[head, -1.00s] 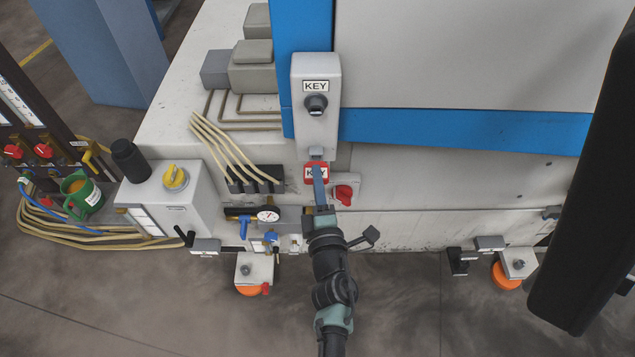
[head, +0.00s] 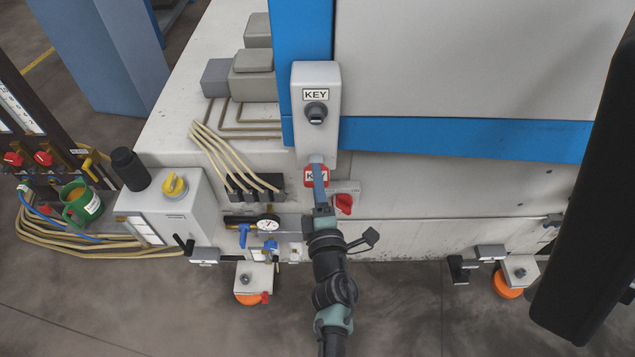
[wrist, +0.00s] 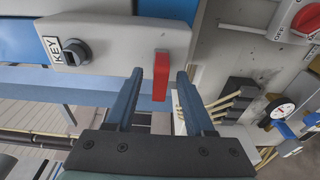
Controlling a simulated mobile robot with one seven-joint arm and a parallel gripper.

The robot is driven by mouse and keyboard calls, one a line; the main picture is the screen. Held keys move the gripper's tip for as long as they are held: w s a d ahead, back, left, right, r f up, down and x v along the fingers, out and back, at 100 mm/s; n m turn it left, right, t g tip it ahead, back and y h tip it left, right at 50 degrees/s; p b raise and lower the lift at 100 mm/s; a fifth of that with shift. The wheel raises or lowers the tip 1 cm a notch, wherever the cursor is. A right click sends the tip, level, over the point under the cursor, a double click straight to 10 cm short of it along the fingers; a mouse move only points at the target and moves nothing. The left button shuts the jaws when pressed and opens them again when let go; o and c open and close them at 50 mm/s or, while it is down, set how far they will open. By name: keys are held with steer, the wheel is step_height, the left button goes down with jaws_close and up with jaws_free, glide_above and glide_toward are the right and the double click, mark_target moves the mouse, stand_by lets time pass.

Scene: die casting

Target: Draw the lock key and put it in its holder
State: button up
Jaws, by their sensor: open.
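The red lock key (head: 309,181) with a KEY tag shows at the lower end of the grey lock box (head: 329,140), partly hidden by my fingers. In the wrist view it is a narrow red block (wrist: 161,65) against the box's end. A dark round socket (head: 316,112) sits under the KEY label on the box face; it also shows in the wrist view (wrist: 75,53). My gripper (wrist: 160,78) is open, with one finger on each side of the red block and a visible gap on both sides. How deep the fingers reach cannot be told.
A red rotary switch (head: 344,204) is close to the right of my fingers. A pressure gauge (head: 268,225), a blue valve and pale hoses (head: 215,150) are to the left. The blue beam (head: 460,137) crosses behind. Open floor lies in front.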

steer(key=s+d, duration=0.1)
steer(key=s, duration=1.2)
steer(key=shift+d, duration=0.3)
steer(key=shift+w, duration=0.1)
steer(key=w+d+r+m+t+h, duration=0.15)
steer(key=r+m, duration=0.25)
steer(key=r, duration=0.6)
steer(key=w+d+r+m+t+h, duration=0.1)
steer(key=w+r+m+t+h, duration=0.15)
steer(key=r, duration=0.75)
steer(key=w+d+r+m+t+h, duration=0.1)
steer(key=w+r+m, duration=0.3)
steer(key=r, duration=0.6)
steer(key=s+a+r+m+t+y, duration=0.1)
steer(key=s+r+m, duration=0.3)
steer(key=r, duration=1)
steer(key=s+a+r+m+t+y, duration=0.1)
steer(key=s+a+r+m+t, duration=0.2)
steer(key=s+r, duration=0.7)
step_height(320, 180, up, 4)
steer(key=shift+a+r+m+t+y, duration=0.35)
steer(key=shift+a+m, duration=0.35)
steer(key=shift+m, duration=0.25)
steer(key=shift+d+f, duration=0.1)
steer(key=shift+d, duration=0.05)
